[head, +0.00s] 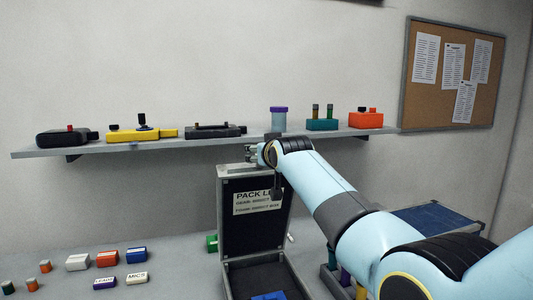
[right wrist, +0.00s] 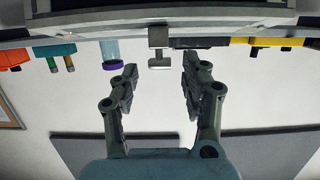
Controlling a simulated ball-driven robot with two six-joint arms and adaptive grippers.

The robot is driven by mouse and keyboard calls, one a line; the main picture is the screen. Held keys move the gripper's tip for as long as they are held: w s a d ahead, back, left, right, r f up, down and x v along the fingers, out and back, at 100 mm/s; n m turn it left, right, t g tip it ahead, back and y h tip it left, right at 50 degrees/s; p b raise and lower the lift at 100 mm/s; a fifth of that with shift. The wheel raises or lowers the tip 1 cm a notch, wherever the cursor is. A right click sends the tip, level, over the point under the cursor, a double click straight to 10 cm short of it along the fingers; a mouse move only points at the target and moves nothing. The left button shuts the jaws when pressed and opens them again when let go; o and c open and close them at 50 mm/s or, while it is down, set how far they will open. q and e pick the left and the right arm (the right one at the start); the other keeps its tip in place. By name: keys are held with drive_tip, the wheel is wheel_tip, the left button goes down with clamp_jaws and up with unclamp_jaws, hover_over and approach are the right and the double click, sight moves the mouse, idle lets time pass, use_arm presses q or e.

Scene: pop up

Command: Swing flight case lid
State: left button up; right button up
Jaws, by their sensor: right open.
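The flight case (head: 228,283) stands open on the table, with a dark interior and grey metal edges. Its lid (head: 254,235) stands roughly upright at the back, its inner face towards me with a white pack list label (head: 257,201). My right gripper (head: 256,153) is at the lid's top edge, partly hidden by my own wrist. In the right wrist view, its two fingers (right wrist: 157,75) are spread apart, with a metal latch (right wrist: 158,50) at the lid's edge (right wrist: 90,33) in line with the gap. Contact cannot be told. My left gripper is not in view.
A wall shelf (head: 90,150) behind the lid carries several devices, including a yellow one (head: 130,136) and a purple-capped jar (head: 279,120). Small labelled blocks (head: 107,259) lie left on the table. A blue item (head: 268,296) is inside the case. A blue panel (head: 435,217) is at right.

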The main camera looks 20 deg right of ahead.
drive_tip(key=v, duration=1.1)
drive_tip(key=shift+s, duration=0.3)
drive_tip(key=shift+r, duration=0.1)
